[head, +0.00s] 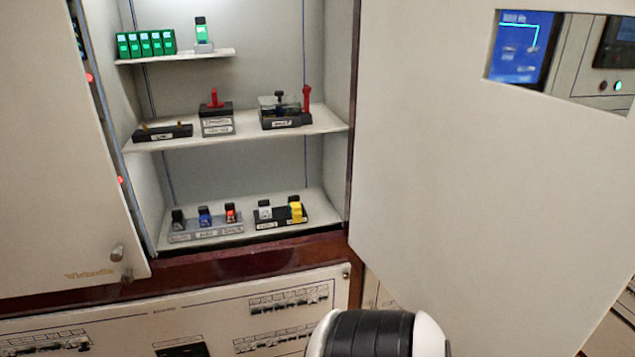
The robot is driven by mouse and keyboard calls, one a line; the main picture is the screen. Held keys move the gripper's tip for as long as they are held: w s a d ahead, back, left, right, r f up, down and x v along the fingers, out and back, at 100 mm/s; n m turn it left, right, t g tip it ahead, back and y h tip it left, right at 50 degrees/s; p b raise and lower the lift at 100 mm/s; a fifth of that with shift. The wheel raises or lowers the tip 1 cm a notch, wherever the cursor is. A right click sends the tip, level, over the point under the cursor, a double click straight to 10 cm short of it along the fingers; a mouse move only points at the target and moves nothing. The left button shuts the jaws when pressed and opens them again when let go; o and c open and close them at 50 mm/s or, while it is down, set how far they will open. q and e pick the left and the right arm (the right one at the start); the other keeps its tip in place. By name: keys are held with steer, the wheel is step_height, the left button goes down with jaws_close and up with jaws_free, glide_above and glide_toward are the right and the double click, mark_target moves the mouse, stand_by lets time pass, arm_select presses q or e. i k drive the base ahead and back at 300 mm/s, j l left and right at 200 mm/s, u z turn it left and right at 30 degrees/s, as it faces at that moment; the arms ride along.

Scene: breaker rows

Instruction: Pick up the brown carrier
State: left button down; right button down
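I cannot make out a clearly brown carrier in the head view. On the bottom shelf, a grey holder (206,235) bears a dark carrier (178,219), a blue carrier (205,216) and a red carrier (231,213). Beside it, a black holder (281,221) bears a white carrier (265,210) and a yellow carrier (296,212). On the middle shelf, a black base (162,133) has small brass-coloured posts. Neither gripper shows; only a black and white part of my arm is at the bottom edge.
The cabinet stands open between a left door (55,150) and a large right door (450,170). The middle shelf (270,138) bears a red-handled device (216,118) and a device with a red lever (286,110). Green blocks (146,44) stand on the top shelf.

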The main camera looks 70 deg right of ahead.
mark_target(232, 216)
steer(key=z, duration=1.8)
